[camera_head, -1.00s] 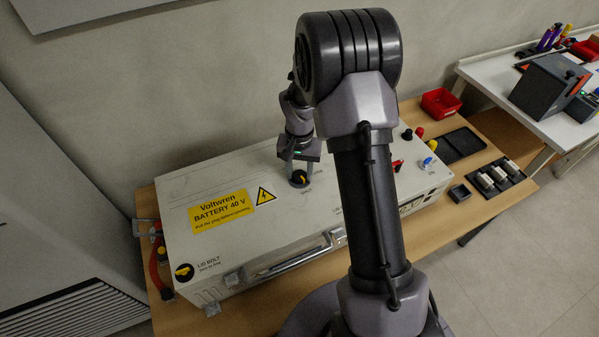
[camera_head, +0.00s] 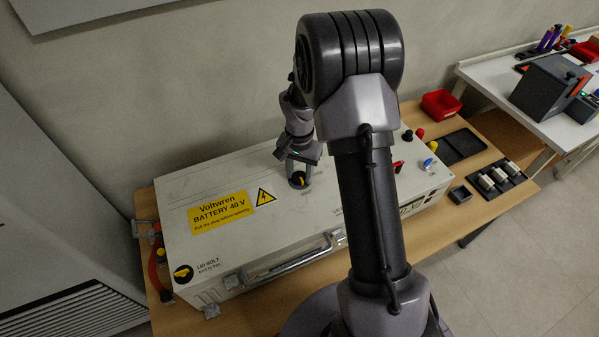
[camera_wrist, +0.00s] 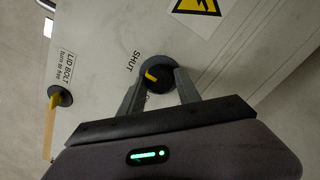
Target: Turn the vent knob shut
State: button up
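The vent knob (camera_head: 298,180) is a round black knob with a yellow pointer, on top of the white battery case (camera_head: 330,165). In the wrist view the knob (camera_wrist: 156,78) lies between the two grey fingers of my gripper (camera_wrist: 160,82), which close in on its sides. The word SHUT is printed just left of it there, and the yellow mark lies on the knob's side toward that word. In the head view my gripper (camera_head: 298,168) is down at the knob, twisted at the wrist. The fingers partly hide the knob's rim.
A second black and yellow knob, the lid bolt (camera_head: 183,273), sits at the case's near left corner; it also shows in the wrist view (camera_wrist: 59,97). A metal handle (camera_head: 300,258) runs along the front. Coloured knobs and a red bin (camera_head: 440,104) are to the right.

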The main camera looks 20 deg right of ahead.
aim_at(299, 175)
jog(key=o, duration=0.4)
jog(key=shift+o, duration=0.2)
jog(key=shift+r, duration=0.1)
notch_tip(299, 175, up, 17)
jog(key=p, duration=0.6)
jog(key=shift+r, duration=0.15)
